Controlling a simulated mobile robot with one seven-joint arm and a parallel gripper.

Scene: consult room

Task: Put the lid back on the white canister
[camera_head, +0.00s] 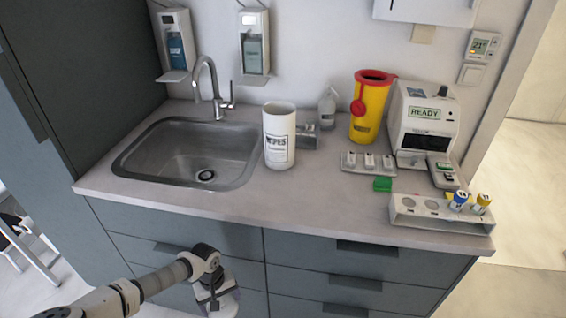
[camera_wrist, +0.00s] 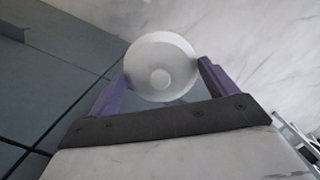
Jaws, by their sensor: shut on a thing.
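The white canister (camera_head: 279,140), labelled WIPES, stands upright and open-topped on the counter, just right of the sink. In the wrist view a round white lid (camera_wrist: 161,66) with a small raised knob in its middle sits between the two purple fingers of my gripper (camera_wrist: 162,76). The fingers touch it on opposite sides. In the head view my gripper (camera_head: 216,296) hangs low in front of the drawer fronts, below the counter edge. The lid is hard to make out there.
The counter (camera_head: 330,205) has free room in front of the canister. The sink (camera_head: 190,155) and tap (camera_head: 213,85) are to its left.

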